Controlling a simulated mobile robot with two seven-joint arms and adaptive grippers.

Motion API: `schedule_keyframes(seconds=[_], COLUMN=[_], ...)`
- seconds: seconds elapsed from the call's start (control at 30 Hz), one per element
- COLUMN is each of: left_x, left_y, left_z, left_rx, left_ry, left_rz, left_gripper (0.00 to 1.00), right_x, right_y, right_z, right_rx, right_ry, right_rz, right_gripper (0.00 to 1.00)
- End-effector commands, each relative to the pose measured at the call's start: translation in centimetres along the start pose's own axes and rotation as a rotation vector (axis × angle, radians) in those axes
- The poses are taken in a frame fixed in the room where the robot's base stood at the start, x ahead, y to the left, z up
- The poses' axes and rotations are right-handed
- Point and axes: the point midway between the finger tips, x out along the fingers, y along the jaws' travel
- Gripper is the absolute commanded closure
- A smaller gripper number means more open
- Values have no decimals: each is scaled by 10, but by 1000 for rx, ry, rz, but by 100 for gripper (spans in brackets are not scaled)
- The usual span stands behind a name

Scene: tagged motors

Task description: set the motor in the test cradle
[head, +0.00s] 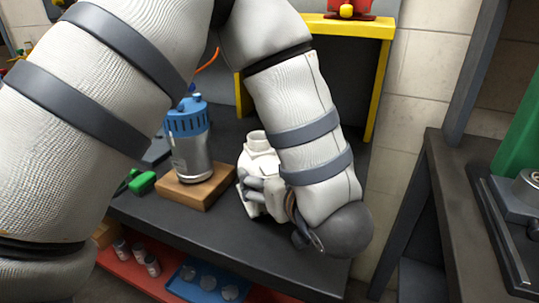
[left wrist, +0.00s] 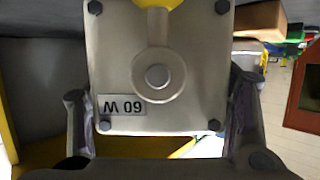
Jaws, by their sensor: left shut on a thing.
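My left gripper (left wrist: 158,92) has a finger on each side of a motor (left wrist: 192,55) and is shut on it. In the left wrist view, the motor shows a grey-beige square end plate with corner bolts, a round centre boss and a tag (left wrist: 122,106) with inverted-looking lettering. In the head view, a pale body with a short neck (head: 258,150) is at my left arm's end above the bench; I cannot tell how much of it is motor. Another motor (head: 190,145), blue-topped and silver, stands upright on a wooden block (head: 205,190). I cannot identify the test cradle. My right gripper is not in view.
The dark bench (head: 185,228) has a yellow frame (head: 378,85) behind it. A green object (head: 143,183) lies left of the wooden block. A red tray (head: 110,262) and a blue tray (head: 187,291) are lower in front. A second bench (head: 455,205) with green equipment is at right.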

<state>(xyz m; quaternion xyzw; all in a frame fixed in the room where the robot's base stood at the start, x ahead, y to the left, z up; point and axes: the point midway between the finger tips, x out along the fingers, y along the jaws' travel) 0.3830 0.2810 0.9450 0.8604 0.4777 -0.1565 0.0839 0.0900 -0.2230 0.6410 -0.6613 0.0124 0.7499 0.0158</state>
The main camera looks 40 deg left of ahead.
Motion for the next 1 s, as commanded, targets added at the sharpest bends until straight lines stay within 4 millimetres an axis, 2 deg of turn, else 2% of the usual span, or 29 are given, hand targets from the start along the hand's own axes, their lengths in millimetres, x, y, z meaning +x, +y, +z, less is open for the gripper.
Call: schedule_keyframes(seconds=[0.13,0.47,0.5,0.57,0.9,1.0], left_x=[0,1,1,1,2,-10], left_y=[-1,0,-1,-1,-1,0], left_z=[8,10,13,13,13,12], left_rx=[-5,-6,-4,-3,-2,-1], left_ry=[10,11,2,2,1,0], left_rz=[0,0,-1,-1,-2,2], left_gripper=[90,90,22,8,8,8], right_x=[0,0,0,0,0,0], right_y=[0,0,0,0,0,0], right_z=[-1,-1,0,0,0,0], right_rx=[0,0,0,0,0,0], right_ry=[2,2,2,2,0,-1], right_rz=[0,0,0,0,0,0], right_gripper=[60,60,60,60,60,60])
